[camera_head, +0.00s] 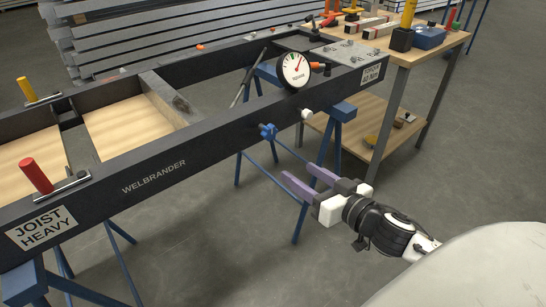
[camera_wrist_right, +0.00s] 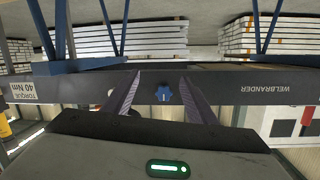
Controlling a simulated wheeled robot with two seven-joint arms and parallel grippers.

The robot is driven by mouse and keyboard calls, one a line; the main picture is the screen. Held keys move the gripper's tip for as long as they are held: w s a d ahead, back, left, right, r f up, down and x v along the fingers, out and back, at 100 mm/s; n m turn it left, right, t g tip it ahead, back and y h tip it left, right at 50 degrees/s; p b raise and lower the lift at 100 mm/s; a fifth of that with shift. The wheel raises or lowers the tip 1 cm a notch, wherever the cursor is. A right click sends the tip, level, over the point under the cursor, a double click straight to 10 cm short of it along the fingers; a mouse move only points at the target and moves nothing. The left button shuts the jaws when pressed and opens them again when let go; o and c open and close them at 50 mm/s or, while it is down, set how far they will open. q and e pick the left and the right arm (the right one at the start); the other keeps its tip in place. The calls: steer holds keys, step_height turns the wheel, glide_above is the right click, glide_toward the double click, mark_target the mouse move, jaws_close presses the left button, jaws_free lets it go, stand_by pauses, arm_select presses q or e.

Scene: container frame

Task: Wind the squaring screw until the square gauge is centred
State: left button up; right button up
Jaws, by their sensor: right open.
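The square gauge (camera_head: 295,70) is a round white dial with a dark rim, on the near rail of the black frame (camera_head: 225,145). Its needle points up and right of the dial's middle; the fine marks are too small to read. A blue star-shaped knob (camera_head: 268,131), apparently the squaring screw, sticks out of the rail's near face below the gauge. My right gripper (camera_head: 298,172) is open and empty, apart from the knob, to its lower right. In the right wrist view the knob (camera_wrist_right: 163,93) appears between the two spread fingers. My left gripper is not in view.
A white knob (camera_head: 306,114) sits right of the blue one. Blue trestles (camera_head: 335,140) hold up the frame. A wooden workbench (camera_head: 392,52) with tools stands at the back right. Red (camera_head: 36,176) and yellow (camera_head: 27,89) clamp handles rise at the left. Floor before the rail is free.

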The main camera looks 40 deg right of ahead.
steer(key=t+y+b, duration=0.1)
steer(key=t+b, duration=0.1)
steer(key=b, duration=0.1)
glide_toward(272, 133)
steer(key=w+b, duration=0.1)
steer(key=w, duration=0.7)
steer(key=shift+w+a, duration=0.15)
steer(key=shift+w, duration=0.2)
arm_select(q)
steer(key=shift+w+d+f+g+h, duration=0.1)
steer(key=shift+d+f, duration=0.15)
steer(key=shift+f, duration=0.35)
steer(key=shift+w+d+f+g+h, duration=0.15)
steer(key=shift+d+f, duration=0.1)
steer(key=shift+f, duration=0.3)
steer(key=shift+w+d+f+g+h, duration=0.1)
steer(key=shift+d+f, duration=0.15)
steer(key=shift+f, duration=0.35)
arm_select(e)
steer(key=shift+w+a+f, duration=0.1)
steer(key=shift+w, duration=0.9)
